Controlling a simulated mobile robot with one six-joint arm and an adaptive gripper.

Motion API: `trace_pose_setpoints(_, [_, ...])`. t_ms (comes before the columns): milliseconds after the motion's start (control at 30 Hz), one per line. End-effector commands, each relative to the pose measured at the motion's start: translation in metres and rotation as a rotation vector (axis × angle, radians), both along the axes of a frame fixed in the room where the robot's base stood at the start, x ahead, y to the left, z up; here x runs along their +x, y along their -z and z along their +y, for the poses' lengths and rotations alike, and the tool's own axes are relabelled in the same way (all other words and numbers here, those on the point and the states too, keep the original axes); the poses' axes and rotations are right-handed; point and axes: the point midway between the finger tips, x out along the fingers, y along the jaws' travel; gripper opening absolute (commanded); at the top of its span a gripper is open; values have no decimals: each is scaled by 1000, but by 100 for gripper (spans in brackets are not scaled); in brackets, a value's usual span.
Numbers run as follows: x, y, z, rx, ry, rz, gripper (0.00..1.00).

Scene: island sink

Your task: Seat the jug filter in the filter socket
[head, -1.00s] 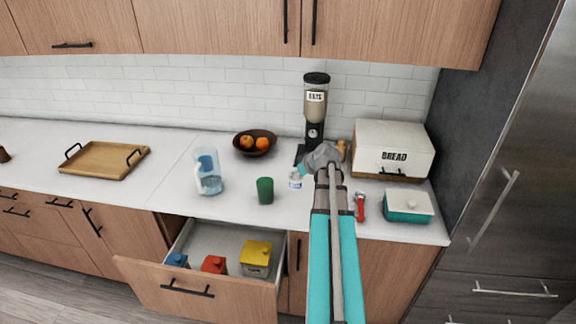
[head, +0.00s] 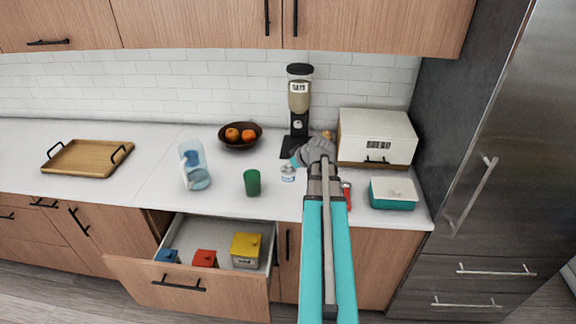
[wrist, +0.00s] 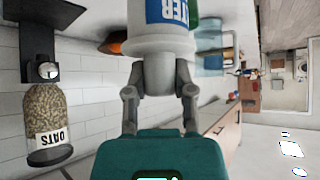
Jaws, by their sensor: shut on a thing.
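My gripper (head: 298,160) is shut on the jug filter (head: 287,174), a small white cylinder with a blue label. In the wrist view, the filter (wrist: 160,32) sits between the two fingers and its far end runs out of the top of the picture. In the head view, the filter appears above the counter, left of the arm and right of the green cup. The clear blue jug (head: 195,165) with a white handle stands on the counter further left. It also shows in the wrist view (wrist: 209,62). I cannot make out the filter socket clearly.
A green cup (head: 252,183) stands between the filter and the jug. A fruit bowl (head: 240,137) and an oats dispenser (head: 299,103) stand behind. A bread box (head: 376,138), a teal dish (head: 393,194) and a red object (head: 346,194) are to the right. An open drawer (head: 186,283) juts out in front.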

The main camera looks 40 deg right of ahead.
Motion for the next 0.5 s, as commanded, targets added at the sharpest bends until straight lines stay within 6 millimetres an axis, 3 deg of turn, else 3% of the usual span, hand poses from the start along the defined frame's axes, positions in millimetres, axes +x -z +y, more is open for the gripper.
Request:
trace_pose_setpoints(267, [5,1,10,0,-21,0,0])
trace_pose_setpoints(500, [24,4,54,1,-110,2,0])
